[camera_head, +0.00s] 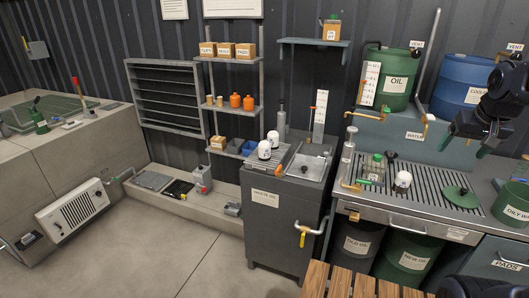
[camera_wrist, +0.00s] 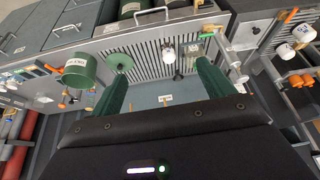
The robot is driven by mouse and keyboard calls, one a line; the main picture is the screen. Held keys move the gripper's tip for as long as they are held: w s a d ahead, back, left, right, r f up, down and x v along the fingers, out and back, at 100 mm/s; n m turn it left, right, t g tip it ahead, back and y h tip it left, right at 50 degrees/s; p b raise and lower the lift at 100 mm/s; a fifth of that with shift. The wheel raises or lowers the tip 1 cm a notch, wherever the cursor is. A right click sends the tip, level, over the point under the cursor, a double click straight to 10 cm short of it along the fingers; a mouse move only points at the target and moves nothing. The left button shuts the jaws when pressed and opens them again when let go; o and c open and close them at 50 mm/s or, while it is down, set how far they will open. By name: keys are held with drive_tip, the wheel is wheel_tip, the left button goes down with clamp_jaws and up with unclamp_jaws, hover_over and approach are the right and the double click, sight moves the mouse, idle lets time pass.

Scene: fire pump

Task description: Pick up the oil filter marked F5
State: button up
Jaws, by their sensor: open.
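Two white oil filters stand on the waste oil cabinet in the head view, the nearer one (camera_head: 264,150) and the farther one (camera_head: 273,139). They also show at the right of the wrist view, one (camera_wrist: 285,51) beside the other (camera_wrist: 304,32). Both carry small dark marks, too small to read surely. A third white filter (camera_head: 403,180) stands on the slatted drain bench; it shows in the wrist view (camera_wrist: 169,52) beyond the fingertips. I cannot tell which is F5. My gripper (camera_head: 466,143) is open and empty, above the bench's right part; its green fingers (camera_wrist: 164,70) show apart.
The waste oil cabinet (camera_head: 265,224) stands left of the drain bench (camera_head: 425,190). A green-capped bottle (camera_head: 374,168), green lid (camera_head: 460,196) and oily waste bin (camera_head: 512,204) are on the bench. A wooden slatted surface (camera_head: 345,284) is in front. Floor at left is clear.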

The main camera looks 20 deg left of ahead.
drive_tip(key=w+a+f+n+y, duration=0.1)
drive_tip(key=w+a+n, duration=0.1)
drive_tip(key=w+a, duration=1.75)
drive_tip(key=n+y, duration=0.2)
drive_tip(key=n, duration=0.2)
hover_over(265, 144)
drive_tip(key=s+d, duration=0.2)
drive_tip(key=s, duration=0.1)
wheel_tip(265, 144, down, 21)
drive_tip(key=shift+w+a+f+t, duration=0.1)
drive_tip(key=shift+f+t, duration=0.2)
drive_tip(key=shift+f, duration=0.25)
drive_tip(key=x, duration=0.5)
drive_tip(key=shift+x, duration=2.65)
drive_tip(key=shift+w+r, duration=0.15)
drive_tip(key=shift+r, duration=0.05)
